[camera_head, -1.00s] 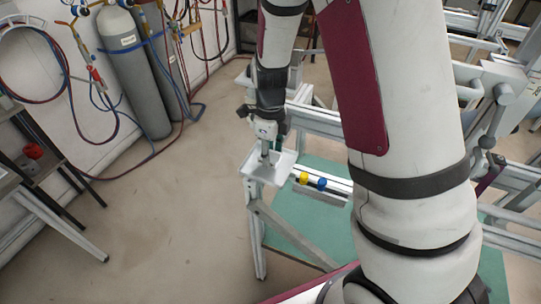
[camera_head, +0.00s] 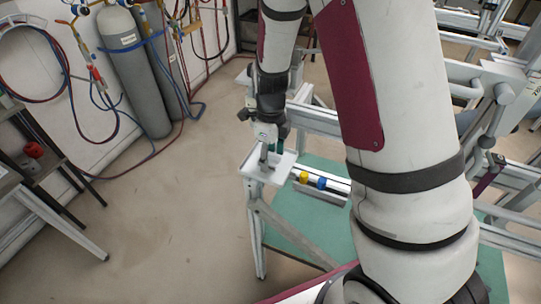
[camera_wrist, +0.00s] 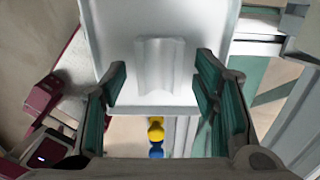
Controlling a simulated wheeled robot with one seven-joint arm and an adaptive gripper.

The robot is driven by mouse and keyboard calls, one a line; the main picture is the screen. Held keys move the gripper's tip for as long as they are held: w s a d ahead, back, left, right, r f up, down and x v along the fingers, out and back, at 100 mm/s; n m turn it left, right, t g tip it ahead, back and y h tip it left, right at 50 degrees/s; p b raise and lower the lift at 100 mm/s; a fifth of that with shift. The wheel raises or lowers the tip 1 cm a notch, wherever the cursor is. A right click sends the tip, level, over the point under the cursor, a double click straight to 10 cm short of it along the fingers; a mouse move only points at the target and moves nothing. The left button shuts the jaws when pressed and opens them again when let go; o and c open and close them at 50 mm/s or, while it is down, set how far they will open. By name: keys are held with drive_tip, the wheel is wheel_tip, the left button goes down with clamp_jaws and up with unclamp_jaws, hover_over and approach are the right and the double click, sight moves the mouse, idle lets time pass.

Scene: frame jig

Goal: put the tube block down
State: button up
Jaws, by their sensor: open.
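The tube block is a pale grey ridged piece (camera_wrist: 160,65) that stands on the white tray (camera_wrist: 122,30) in the wrist view. It also shows as a small grey upright shape (camera_head: 264,160) on the tray (camera_head: 252,166) in the head view. My gripper (camera_wrist: 160,82) is open, its teal-padded fingers spread to the left and right with clear gaps to the block. In the head view my gripper (camera_head: 272,152) is low over the tray, close to the block. Part of the tray is hidden behind the gripper there.
A yellow piece (camera_head: 303,177) and a blue piece (camera_head: 322,183) sit on a rail beside the tray. An aluminium frame (camera_head: 252,225) carries the tray, with a green panel (camera_head: 300,230) inside it. Grey gas cylinders (camera_head: 135,75) stand by the wall. Open floor lies left of the frame.

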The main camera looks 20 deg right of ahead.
sight(271, 162)
wheel_tip(271, 162, up, 12)
drive_tip(key=s+r+n+t, duration=0.2)
drive_tip(key=s+r+n, duration=0.6)
drive_tip(key=n, duration=0.5)
drive_tip(key=s+r+n+t, duration=0.3)
drive_tip(key=s+r+n, duration=0.4)
drive_tip(key=s+n, duration=0.6)
drive_tip(key=shift+a+r+n, duration=0.15)
drive_tip(key=shift+r+n, duration=0.2)
drive_tip(key=shift+n, duration=0.15)
drive_tip(key=shift+c, duration=0.2)
